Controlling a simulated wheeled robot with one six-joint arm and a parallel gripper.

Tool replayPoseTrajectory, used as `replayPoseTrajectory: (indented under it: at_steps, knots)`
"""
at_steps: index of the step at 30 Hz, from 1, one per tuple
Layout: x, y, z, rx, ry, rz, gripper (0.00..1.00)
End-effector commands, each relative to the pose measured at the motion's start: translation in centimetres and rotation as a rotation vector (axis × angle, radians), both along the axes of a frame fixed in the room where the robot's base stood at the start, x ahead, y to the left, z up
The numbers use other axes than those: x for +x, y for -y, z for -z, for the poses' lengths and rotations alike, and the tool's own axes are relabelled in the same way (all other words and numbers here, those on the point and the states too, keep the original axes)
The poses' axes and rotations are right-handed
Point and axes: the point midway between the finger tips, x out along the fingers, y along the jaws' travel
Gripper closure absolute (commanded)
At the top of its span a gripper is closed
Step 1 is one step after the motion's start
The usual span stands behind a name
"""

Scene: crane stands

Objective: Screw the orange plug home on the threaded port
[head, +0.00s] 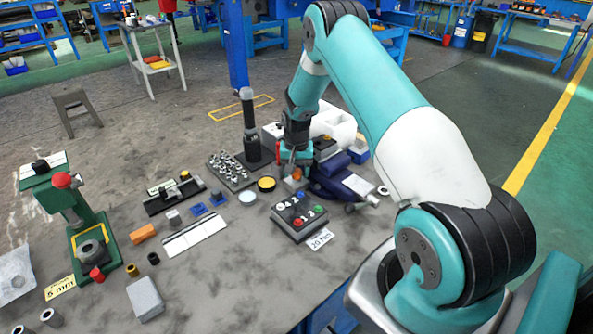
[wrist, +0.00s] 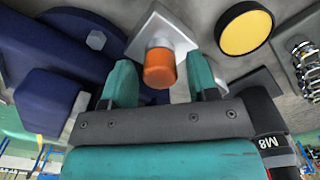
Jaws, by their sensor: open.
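The orange plug (wrist: 160,68) stands at a light grey square block (wrist: 181,37) in the wrist view. A pale collar shows between plug and block, and any threads are hidden. The plug also shows as a small orange spot under the arm in the head view (head: 297,174). My gripper (wrist: 161,74) is open, with one teal finger on each side of the plug and a visible gap on both sides. In the head view my gripper (head: 292,165) is small and partly hides the block.
A dark blue vise (head: 335,180) is close on the right of my gripper. A black box with coloured buttons (head: 299,215) stands in front. A yellow-topped disc (head: 267,184) and a tray of metal fittings (head: 231,171) lie to the left. A tall black post (head: 250,125) rises behind them.

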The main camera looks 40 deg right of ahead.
Motion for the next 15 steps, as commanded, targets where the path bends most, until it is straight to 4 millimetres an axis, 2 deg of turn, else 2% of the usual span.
replayPoseTrajectory:
  at_steps: [3, 10, 15]
  knots:
    - [0.0, 0.0, 0.02, 0.0, 0.0, -0.152, 0.46]
    - [0.0, 0.0, 0.01, 0.0, 0.0, -0.311, 0.46]
    - [0.01, -0.01, 0.01, 0.0, 0.0, -0.556, 0.46]
